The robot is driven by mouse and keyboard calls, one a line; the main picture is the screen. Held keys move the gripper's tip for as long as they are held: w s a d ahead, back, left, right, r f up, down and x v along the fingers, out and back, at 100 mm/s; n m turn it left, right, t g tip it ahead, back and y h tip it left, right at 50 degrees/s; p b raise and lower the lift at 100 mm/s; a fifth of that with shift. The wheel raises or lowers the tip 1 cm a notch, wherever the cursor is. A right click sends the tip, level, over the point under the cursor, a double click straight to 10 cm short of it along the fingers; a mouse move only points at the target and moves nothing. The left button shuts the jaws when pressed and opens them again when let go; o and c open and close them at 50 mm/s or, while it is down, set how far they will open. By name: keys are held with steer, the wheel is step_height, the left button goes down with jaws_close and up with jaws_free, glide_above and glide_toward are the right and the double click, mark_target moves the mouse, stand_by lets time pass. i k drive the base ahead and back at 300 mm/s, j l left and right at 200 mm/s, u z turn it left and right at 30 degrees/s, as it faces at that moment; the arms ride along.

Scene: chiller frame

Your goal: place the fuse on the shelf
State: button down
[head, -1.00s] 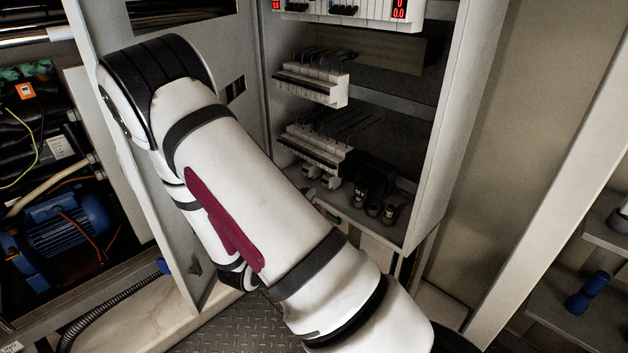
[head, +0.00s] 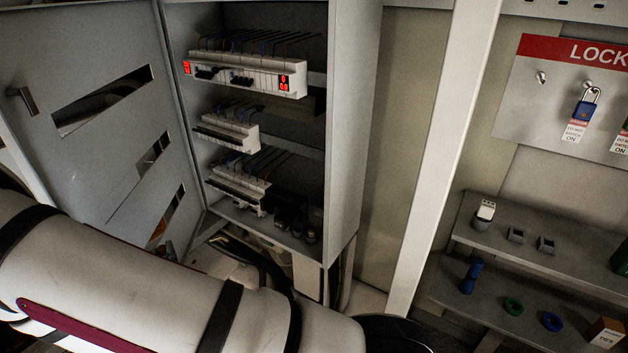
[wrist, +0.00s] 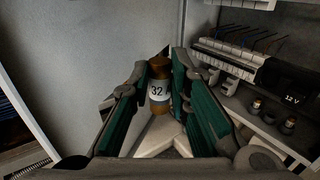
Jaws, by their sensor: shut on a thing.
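The fuse (wrist: 159,92) is an amber cylinder with a pale label reading "32" and a partly hidden letter. In the wrist view it stands roughly upright between the green-padded fingers of my gripper (wrist: 160,72), which is shut on it. My gripper and the fuse do not show in the head view. On the right of the head view, an upper grey shelf (head: 578,264) and a lower shelf (head: 448,291) stand below the lockout board. The wrist view shows the cabinet beside my gripper, not these shelves.
The open electrical cabinet (head: 345,130) holds rows of breakers (head: 228,132). Fuse-like parts also sit low inside it (wrist: 257,106). The upper shelf bears a small upright item (head: 485,214) and two small grey blocks (head: 516,235). The lower shelf holds a blue item (head: 471,276), rings (head: 513,306) and a box (head: 606,332).

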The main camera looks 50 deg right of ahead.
mark_target(575, 246)
steer(key=k+z, duration=0.15)
steer(key=k, duration=0.4)
steer(key=k+z, duration=0.15)
steer(key=k, duration=0.4)
steer(key=k+l+z, duration=0.15)
steer(key=k, duration=0.4)
steer(key=k+l+z, duration=0.1)
steer(key=k, duration=0.4)
steer(key=l, duration=0.1)
